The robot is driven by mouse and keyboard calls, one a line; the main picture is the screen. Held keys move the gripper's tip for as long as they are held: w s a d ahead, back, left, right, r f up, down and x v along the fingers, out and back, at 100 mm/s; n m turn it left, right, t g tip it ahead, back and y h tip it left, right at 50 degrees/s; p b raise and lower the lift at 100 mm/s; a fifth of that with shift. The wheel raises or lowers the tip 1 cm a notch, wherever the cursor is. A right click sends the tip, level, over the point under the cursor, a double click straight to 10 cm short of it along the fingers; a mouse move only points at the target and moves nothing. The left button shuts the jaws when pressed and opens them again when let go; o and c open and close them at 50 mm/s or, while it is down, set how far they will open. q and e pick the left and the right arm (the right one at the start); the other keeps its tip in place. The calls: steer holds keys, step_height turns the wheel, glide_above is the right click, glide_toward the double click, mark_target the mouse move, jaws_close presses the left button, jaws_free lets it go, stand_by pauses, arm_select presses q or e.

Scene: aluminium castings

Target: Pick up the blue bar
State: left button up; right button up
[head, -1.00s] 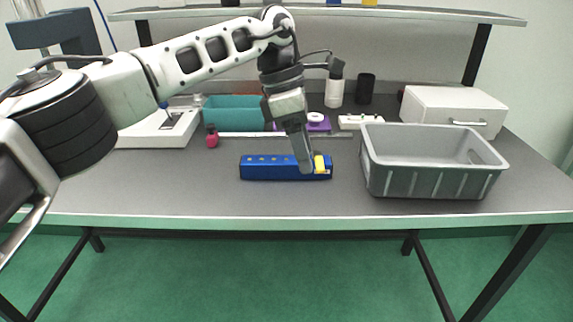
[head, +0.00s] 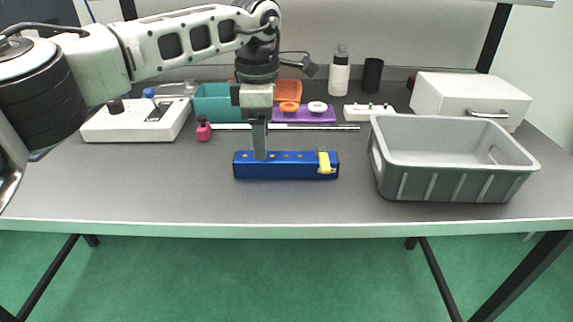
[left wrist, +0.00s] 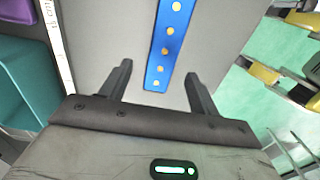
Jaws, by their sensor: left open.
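The blue bar (head: 287,166) lies on the grey table in the head view, running left to right, with yellow dots along it and a yellow piece near its right end. My left gripper (head: 260,156) is over the left part of the bar, fingers pointing down. In the left wrist view the blue bar (left wrist: 165,50) shows between and beyond the two spread fingers of my left gripper (left wrist: 158,82). The gripper is open and empty. I cannot tell the exact gap between the fingertips and the bar. My right gripper is not in view.
A grey bin (head: 455,187) stands right of the bar. The table's front strip is clear.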

arm_select(q)
steer(key=f, duration=0.5)
steer(key=shift+s+a+f, duration=0.1)
steer(key=shift+a+f, duration=0.1)
steer(key=shift+f, duration=0.1)
steer(key=c, duration=1.1)
